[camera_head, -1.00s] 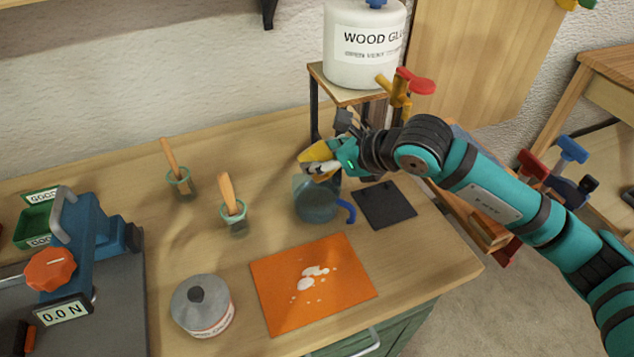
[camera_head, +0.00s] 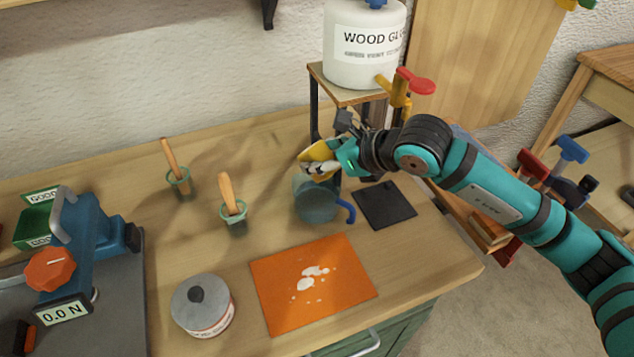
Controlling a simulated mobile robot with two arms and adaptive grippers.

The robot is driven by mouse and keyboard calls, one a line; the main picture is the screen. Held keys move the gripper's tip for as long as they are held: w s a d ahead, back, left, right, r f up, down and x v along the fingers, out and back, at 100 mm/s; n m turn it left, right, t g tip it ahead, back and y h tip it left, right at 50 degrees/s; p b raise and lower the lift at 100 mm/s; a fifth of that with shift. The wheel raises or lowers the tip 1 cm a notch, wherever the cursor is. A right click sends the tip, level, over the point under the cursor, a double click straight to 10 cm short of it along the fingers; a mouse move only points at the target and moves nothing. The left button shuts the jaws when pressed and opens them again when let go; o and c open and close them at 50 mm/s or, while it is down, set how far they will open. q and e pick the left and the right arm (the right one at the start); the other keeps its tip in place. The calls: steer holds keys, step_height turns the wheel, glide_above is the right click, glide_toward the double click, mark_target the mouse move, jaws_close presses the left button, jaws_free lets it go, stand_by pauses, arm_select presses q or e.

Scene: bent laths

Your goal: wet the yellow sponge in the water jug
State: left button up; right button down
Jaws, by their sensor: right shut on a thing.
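The yellow sponge (camera_head: 313,152) is held in my right gripper (camera_head: 322,168), which is shut on it. The water jug (camera_head: 314,204) is a see-through blue-grey vessel with a blue handle, standing on the bench. The sponge is at the jug's back rim, seen from above; I cannot tell whether it touches the rim or the water. The gripper fingers hide part of the sponge. My left gripper is not in view.
A dark square pad (camera_head: 384,205) lies right of the jug. An orange mat (camera_head: 340,282) with white spots lies in front. Two brush pots (camera_head: 234,217) stand left, and a lidded grey tin (camera_head: 201,305) stands front left. A wood glue tank (camera_head: 362,65) stands behind on a stand.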

mark_target(321, 152)
steer(key=shift+r+p, duration=0.65)
steer(key=shift+r, duration=1.4)
